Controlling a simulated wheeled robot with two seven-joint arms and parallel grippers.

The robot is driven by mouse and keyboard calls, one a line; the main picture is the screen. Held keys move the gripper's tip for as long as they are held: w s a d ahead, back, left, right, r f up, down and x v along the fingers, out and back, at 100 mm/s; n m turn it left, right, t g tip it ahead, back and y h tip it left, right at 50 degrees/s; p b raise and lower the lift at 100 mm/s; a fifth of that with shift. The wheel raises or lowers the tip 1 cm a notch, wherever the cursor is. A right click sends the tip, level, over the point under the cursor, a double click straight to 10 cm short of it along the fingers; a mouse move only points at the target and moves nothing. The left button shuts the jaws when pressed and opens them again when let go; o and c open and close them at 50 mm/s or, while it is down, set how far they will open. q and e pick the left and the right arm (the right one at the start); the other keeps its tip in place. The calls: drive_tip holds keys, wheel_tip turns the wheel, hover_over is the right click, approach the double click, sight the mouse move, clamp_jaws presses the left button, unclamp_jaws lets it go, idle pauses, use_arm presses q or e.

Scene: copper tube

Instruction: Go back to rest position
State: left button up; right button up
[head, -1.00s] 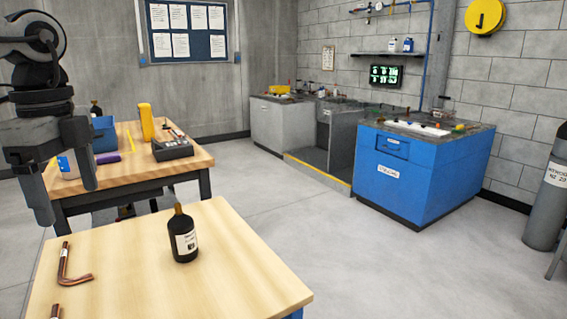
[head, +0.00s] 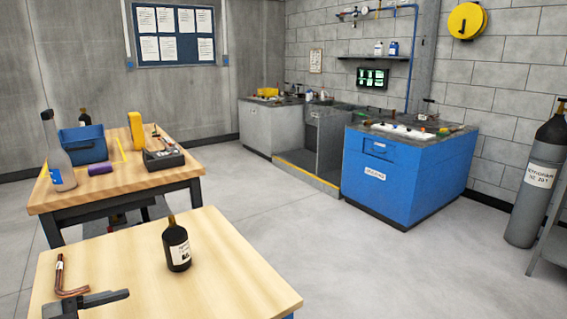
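A bent copper tube (head: 66,284) lies near the left side of the near wooden table (head: 220,272). A dark bottle (head: 177,247) with a white label stands upright on the same table, right of the tube. Part of my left gripper (head: 92,303) shows at the bottom left edge, in front of the tube in the picture. It looks empty, but most of it is cut off by the frame, so its opening cannot be judged. My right gripper is out of view.
A second wooden table (head: 120,192) behind holds a grey bottle (head: 58,158), a blue bin (head: 82,145), a yellow item (head: 136,134) and a dark device (head: 164,158). A blue cabinet (head: 395,182) and a gas cylinder (head: 537,185) stand at right. The middle floor is clear.

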use_arm(q)
drive_tip(key=s+d+f+n+y+p, duration=0.1)
drive_tip(key=s+d+f+n+y, duration=0.2)
drive_tip(key=s+d+f+n, duration=0.2)
drive_tip(key=s+d+f+n+y+p, duration=0.2)
drive_tip(key=s+d+f+n+y, duration=0.2)
drive_tip(key=d, duration=0.8)
wheel_tip(320, 180, down, 4)
drive_tip(key=shift+s+r+n, duration=0.25)
drive_tip(key=shift+s+n, duration=0.45)
drive_tip(key=shift+s, duration=0.3)
